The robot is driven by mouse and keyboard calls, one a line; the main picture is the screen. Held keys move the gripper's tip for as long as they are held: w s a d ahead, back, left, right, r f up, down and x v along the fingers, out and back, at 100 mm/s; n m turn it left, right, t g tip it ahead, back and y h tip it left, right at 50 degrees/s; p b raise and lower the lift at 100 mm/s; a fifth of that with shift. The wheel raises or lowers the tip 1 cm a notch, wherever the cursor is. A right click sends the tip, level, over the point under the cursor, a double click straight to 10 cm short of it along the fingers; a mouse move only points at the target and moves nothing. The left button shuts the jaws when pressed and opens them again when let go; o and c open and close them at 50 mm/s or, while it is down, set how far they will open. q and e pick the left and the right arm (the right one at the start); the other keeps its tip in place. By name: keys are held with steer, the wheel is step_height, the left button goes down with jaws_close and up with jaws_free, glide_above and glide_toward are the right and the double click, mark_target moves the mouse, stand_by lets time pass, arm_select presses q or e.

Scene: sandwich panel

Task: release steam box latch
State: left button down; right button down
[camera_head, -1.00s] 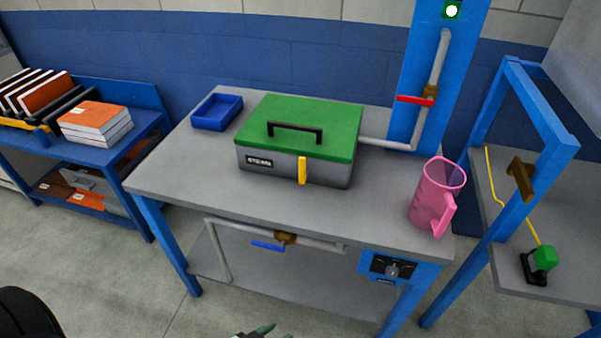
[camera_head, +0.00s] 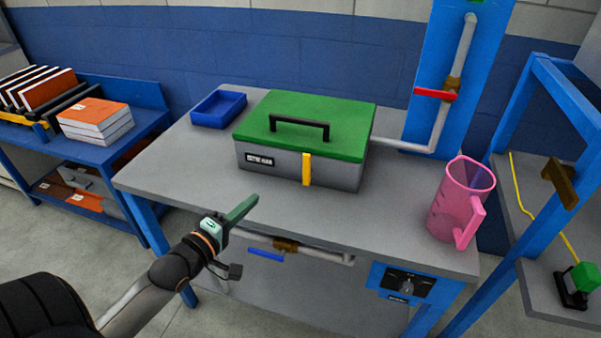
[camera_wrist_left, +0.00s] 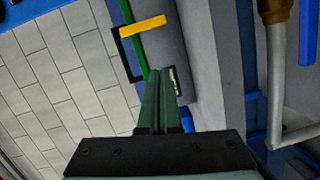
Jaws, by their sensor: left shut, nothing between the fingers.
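The steam box is grey with a green lid (camera_head: 345,118) that is down, and it stands on the grey table. A black handle (camera_head: 300,122) is on top. The yellow latch (camera_head: 307,169) stands upright on the box's front face; it also shows in the left wrist view (camera_wrist_left: 143,26). My left gripper (camera_head: 254,199) is shut and empty, in front of the box near the table's front edge, left of the latch and apart from it. Its closed fingers also show in the left wrist view (camera_wrist_left: 158,75), pointing toward the box. My right gripper is not in view.
A blue tray (camera_head: 218,109) lies left of the box, and a pink jug (camera_head: 457,205) stands at the table's right. A pipe with a red-handled valve (camera_head: 436,93) rises behind. A blue-handled valve (camera_head: 265,255) sits under the table edge. The tabletop before the box is clear.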

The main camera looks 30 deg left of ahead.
mark_target(308, 166)
arm_select(q)
steer(key=r, duration=0.1)
steer(key=w+r+n, duration=0.1)
steer(key=a+r+n+t, duration=0.1)
steer(key=shift+w, duration=0.3)
steer(key=shift+f, duration=0.1)
steer(key=w+d+b, duration=0.1)
steer(key=w+d, duration=0.3)
steer(key=w, duration=0.6)
steer(key=shift+w, duration=0.4)
steer(key=shift+w+d, duration=0.1)
